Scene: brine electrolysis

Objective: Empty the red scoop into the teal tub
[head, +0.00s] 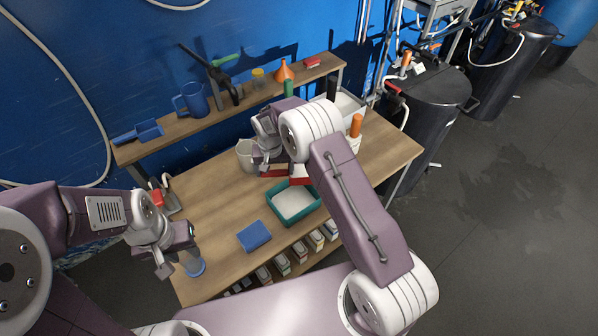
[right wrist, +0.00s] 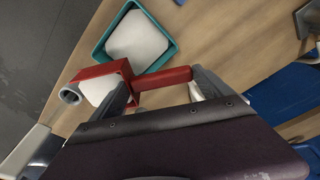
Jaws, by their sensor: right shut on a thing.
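The red scoop (head: 298,174) is held by its handle in my right gripper (head: 272,160), above the table just behind the teal tub (head: 271,204). In the right wrist view the fingers of this gripper (right wrist: 162,82) are at the scoop's red handle. White material shows in the red scoop (right wrist: 120,68) there, beside the teal tub (right wrist: 169,51) and not over its middle. The tub holds a white layer. My arm partly hides the scoop in the head view. My left gripper (head: 177,252) has its fingers apart near the table's left front, close to a clear blue-tinted cup (head: 193,264).
A blue sponge-like block (head: 254,236) lies left of the tub. A white jug (head: 246,154) stands behind my right gripper. An orange-capped container (head: 355,130) is at the back right. The shelf (head: 172,124) holds a blue jug (head: 191,99) and blue scoop (head: 138,132).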

